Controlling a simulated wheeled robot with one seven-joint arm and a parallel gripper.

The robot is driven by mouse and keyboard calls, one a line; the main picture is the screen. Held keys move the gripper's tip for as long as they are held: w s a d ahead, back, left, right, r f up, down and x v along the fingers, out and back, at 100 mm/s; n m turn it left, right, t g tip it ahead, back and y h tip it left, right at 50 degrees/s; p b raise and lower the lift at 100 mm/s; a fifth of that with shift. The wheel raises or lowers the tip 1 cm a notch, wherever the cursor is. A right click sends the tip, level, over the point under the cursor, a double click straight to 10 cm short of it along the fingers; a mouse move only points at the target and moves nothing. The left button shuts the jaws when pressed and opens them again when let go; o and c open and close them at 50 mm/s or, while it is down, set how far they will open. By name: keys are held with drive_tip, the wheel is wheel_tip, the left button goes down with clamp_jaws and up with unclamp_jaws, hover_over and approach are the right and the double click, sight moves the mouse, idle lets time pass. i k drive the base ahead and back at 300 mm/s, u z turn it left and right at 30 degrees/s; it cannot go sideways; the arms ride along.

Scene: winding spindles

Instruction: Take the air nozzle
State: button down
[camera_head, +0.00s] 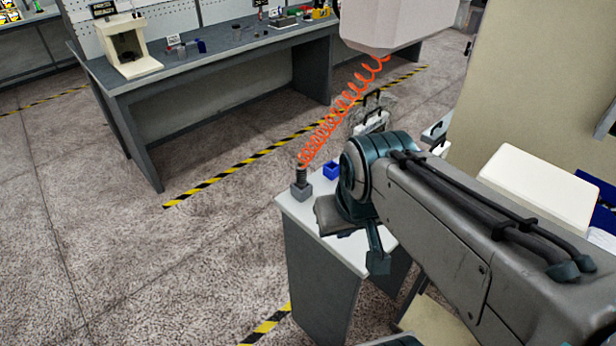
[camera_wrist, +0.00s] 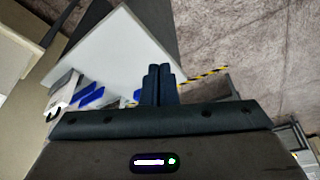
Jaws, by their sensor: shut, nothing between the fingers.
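The air nozzle (camera_head: 301,175) looks like a dark upright piece at the lower end of an orange coiled hose (camera_head: 340,118). It stands in a small grey holder (camera_head: 301,190) on the far left corner of a small white-topped table (camera_head: 297,212). My gripper (camera_wrist: 159,72) is shut and empty, its two dark fingers side by side in the wrist view. In the head view my arm reaches over the table's right side, to the right of the nozzle and apart from it. I cannot make out the nozzle in the wrist view.
A small blue bin (camera_head: 331,171) stands right of the holder, close to my arm. The hose hangs from a pale overhead housing (camera_head: 392,25). A grey workbench (camera_head: 215,62) stands behind. Open floor (camera_head: 180,270) lies to the left.

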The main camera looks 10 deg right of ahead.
sight(302, 173)
drive_tip(key=u, duration=1.45)
drive_tip(key=i, duration=1.85)
drive_tip(key=z, duration=3.95)
